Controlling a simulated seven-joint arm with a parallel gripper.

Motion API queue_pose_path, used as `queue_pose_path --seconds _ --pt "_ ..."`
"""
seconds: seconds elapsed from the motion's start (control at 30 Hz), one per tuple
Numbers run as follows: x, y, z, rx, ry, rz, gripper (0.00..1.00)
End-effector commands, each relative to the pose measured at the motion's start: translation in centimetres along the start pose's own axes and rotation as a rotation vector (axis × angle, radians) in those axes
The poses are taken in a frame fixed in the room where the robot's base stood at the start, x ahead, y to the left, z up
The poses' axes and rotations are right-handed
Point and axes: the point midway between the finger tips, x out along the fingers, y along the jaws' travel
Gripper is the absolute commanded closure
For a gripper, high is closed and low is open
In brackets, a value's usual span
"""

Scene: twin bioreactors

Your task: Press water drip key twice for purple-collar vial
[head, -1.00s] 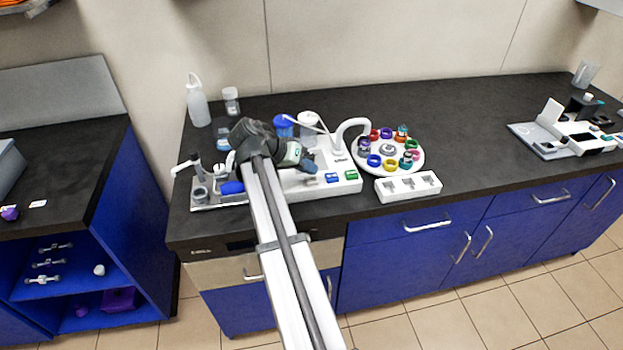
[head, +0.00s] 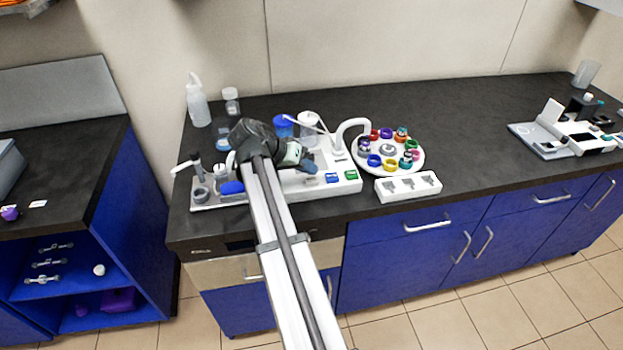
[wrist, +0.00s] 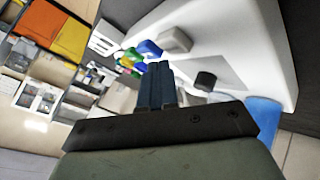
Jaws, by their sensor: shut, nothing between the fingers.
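My gripper (head: 311,168) is shut and empty, just above the white machine (head: 286,184). In the wrist view its closed fingers (wrist: 157,80) point toward a row of keys. The row has a grey key (wrist: 175,40), a blue key (wrist: 148,48) and a green key (wrist: 130,58). In the head view the blue key (head: 332,178) and green key (head: 351,175) lie right of my fingertips, and the grey key (head: 312,181) lies just below them. Key labels are unreadable. A purple-collared vial (head: 364,145) stands at the left of the round carousel (head: 417,168), near the white curved spout (head: 345,128).
A black knob (wrist: 206,80) stands on the machine beside my fingers. A white block with slots (head: 408,187) lies in front of the carousel. A blue-capped container (head: 284,122) and a white bottle (head: 198,105) stand behind.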

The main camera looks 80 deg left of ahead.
Motion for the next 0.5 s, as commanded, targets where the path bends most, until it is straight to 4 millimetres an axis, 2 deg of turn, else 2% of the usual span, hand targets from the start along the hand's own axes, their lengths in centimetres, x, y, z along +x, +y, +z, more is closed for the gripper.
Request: queue_pose_path --seconds 0.5 --pt "0.53 -0.38 0.39 0.0 0.0 0.0 1.0"
